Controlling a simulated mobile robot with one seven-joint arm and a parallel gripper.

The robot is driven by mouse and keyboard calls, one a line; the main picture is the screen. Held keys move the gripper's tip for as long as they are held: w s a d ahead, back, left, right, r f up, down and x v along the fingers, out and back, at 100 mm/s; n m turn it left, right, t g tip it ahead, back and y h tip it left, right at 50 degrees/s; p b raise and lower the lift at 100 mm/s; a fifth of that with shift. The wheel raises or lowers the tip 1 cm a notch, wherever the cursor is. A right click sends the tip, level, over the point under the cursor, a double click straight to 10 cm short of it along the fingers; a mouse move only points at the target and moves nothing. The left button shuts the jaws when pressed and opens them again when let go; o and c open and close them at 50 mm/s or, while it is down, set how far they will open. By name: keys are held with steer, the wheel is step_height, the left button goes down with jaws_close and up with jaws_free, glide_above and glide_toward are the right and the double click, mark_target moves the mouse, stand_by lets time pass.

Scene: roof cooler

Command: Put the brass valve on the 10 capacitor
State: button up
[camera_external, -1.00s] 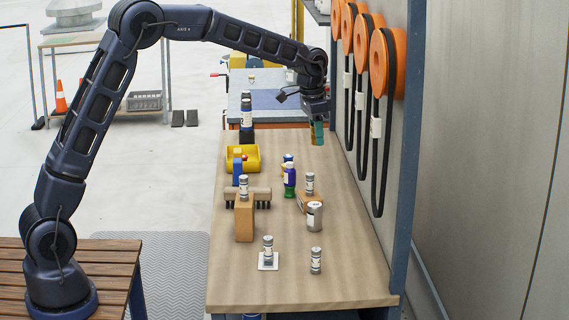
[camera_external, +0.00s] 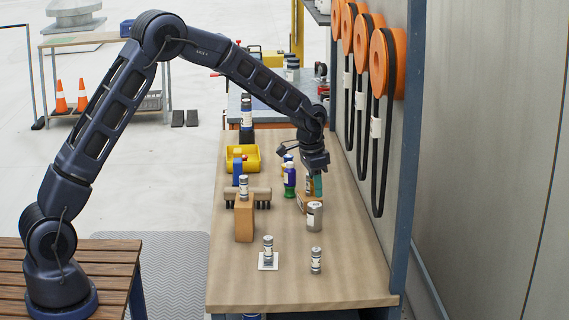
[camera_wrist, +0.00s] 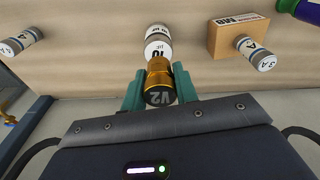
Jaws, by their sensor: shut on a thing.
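My gripper (camera_wrist: 160,88) is shut on the brass valve (camera_wrist: 158,74), a gold cylinder with a dark end marked V2, held between teal fingers. The 10 capacitor (camera_wrist: 157,38), a grey cylinder with a white label, is directly beyond the valve in the wrist view, partly covered by it. I cannot tell whether the two touch. In the external view the 10 capacitor (camera_external: 314,218) stands upright on the bench, with my gripper (camera_external: 314,186) above and slightly behind it. The valve is not clearly visible there.
A cardboard box (camera_wrist: 226,38) with a small capacitor (camera_wrist: 256,52) on it stands close by. Another small capacitor (camera_external: 316,260) stands nearer the bench front. A purple-green bottle (camera_external: 290,180) is behind left. The right front of the bench (camera_external: 355,280) is clear.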

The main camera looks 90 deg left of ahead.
steer(key=shift+f, duration=1.3)
steer(key=shift+f, duration=0.15)
steer(key=o, duration=1.1)
steer(key=shift+c, duration=0.2)
